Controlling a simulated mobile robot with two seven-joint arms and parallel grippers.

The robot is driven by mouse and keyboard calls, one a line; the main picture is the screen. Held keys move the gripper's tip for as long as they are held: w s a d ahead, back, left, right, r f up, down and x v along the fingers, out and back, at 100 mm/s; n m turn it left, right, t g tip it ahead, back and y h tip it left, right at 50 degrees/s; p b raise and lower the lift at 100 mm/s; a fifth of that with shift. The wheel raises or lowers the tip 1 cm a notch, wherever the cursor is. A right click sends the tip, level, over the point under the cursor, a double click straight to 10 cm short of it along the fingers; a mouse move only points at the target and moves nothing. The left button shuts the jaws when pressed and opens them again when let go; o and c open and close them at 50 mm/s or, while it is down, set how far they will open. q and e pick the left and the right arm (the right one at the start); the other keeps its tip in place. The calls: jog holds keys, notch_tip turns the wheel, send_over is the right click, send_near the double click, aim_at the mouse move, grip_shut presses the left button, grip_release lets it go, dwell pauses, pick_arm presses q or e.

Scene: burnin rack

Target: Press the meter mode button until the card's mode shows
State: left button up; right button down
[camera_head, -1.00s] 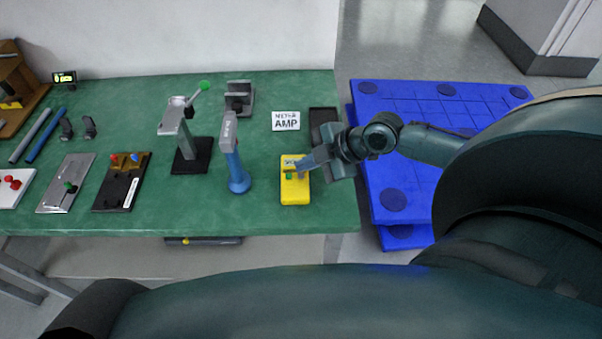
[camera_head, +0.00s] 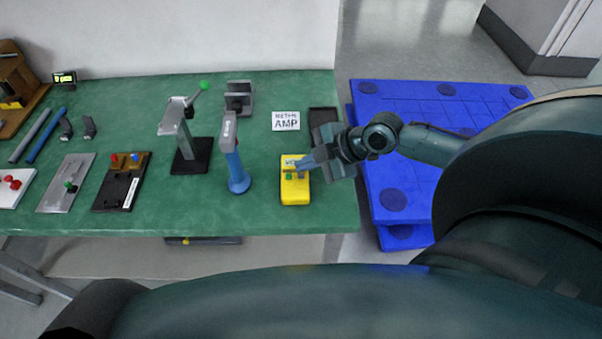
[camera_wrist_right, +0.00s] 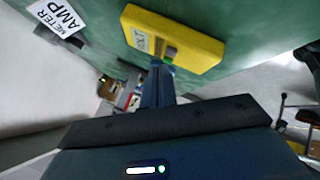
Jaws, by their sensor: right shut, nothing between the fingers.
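The yellow meter (camera_head: 295,193) lies on the green table near its right front part. It has a small pale display and a green button (camera_head: 289,177) on its face. The meter also shows in the right wrist view (camera_wrist_right: 188,38), where its display (camera_wrist_right: 141,40) is too small to read surely. A white card (camera_head: 286,121) behind it reads "METER AMP"; it also shows in the right wrist view (camera_wrist_right: 55,17). My right gripper (camera_head: 303,167) is shut and empty, its fingertips over the meter's face by the display and button. Whether they touch is unclear. My left gripper is not in view.
A blue-handled tool (camera_head: 236,165) stands left of the meter, with a lever press (camera_head: 189,150) beyond it. A dark tray (camera_head: 323,116) lies behind my right gripper. A blue cart (camera_head: 393,200) stands right of the table (camera_head: 260,218).

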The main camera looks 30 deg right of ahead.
jog(key=shift+f, duration=0.15)
jog(key=shift+f, duration=0.3)
jog(key=shift+f+b, duration=0.4)
jog(key=shift+b, duration=0.1)
dwell(0.6)
jog(key=shift+r, duration=0.1)
jog(key=shift+r+p, duration=0.7)
jog(key=shift+p, duration=0.1)
jog(key=shift+r, duration=0.1)
notch_tip(320, 180, up, 5)
jog(key=p, duration=0.4)
dwell(0.3)
